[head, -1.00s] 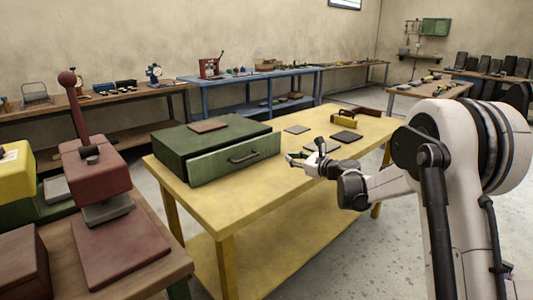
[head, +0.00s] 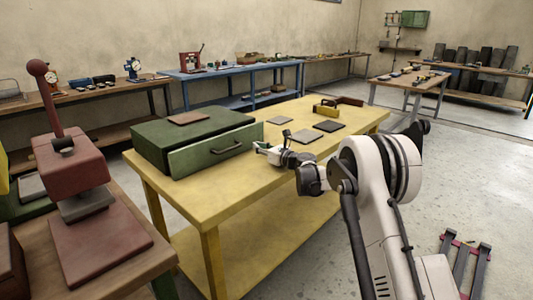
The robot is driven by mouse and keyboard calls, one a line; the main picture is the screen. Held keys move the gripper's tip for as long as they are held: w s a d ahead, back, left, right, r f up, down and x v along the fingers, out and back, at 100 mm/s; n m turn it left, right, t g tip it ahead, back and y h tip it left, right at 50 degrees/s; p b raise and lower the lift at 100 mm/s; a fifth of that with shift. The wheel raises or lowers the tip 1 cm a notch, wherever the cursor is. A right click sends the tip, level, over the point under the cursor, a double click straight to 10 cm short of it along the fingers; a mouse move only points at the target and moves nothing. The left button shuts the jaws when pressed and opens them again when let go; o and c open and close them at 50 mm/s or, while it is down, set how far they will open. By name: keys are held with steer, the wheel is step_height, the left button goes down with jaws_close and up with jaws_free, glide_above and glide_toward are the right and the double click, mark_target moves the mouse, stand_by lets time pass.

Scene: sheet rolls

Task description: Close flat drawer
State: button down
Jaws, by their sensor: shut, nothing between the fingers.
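A flat dark green metal cabinet (head: 160,137) sits on the yellow table (head: 205,203). Its drawer stands partly out, and its lighter green front (head: 195,159) faces the table's near edge. A dark bar handle (head: 227,148) is on the right half of the front. My gripper (head: 262,149) is shut and empty, close to the right end of the drawer front and pointing left. Whether it touches the drawer cannot be told. The inside of the drawer is hidden.
A reddish-brown plate (head: 188,118) lies on the cabinet. A red press (head: 75,170) stands on a wooden bench at the left. The table's front strip is clear.

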mark_target(246, 140)
steer(key=shift+b+x, duration=0.65)
steer(key=shift+x, duration=2.05)
